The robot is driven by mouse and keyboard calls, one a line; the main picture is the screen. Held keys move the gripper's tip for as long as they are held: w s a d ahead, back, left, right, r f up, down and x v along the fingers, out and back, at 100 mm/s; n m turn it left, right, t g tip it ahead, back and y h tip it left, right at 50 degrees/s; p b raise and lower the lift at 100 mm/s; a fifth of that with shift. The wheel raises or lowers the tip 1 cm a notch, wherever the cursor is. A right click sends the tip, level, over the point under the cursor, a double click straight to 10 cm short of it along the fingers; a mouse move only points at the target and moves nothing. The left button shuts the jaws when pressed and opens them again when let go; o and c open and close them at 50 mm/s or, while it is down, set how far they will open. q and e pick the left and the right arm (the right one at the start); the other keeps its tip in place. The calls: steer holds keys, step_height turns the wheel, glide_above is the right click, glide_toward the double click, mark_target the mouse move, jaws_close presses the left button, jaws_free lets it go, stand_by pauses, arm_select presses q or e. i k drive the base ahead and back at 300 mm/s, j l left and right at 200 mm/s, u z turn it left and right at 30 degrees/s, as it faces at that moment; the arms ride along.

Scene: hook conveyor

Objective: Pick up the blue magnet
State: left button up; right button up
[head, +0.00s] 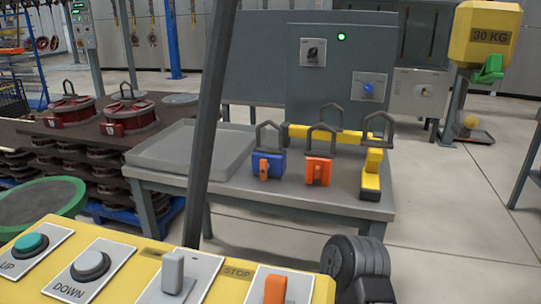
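The blue magnet (270,164) stands upright on the grey worktable, with an orange lever on its front and a dark shackle-like handle on top. To its right stands an orange magnet (319,170) of similar build with its own dark handle. Further right is a yellow magnet-like lifter (372,172) with a dark handle and dark base. Nothing is touching the blue magnet. Neither of my grippers' fingers shows in the head view. A dark rounded part shows at the bottom right of centre, without visible fingertips.
A yellow control box (140,262) with buttons fills the lower left foreground, and a dark slanted pole (209,120) rises behind it. A shallow grey tray (192,148) lies left on the worktable (345,203). A yellow bar (299,131) lies behind the magnets.

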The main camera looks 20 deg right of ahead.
mark_target(276, 157)
steer(key=i+j+z, duration=0.4)
steer(key=j, duration=0.2)
steer(key=i+j+z, duration=0.3)
steer(key=j+z, duration=0.15)
steer(key=j, duration=0.2)
steer(key=i+j+z, duration=0.2)
steer(key=j, duration=0.2)
steer(key=j+z, duration=0.2)
steer(key=j, duration=0.15)
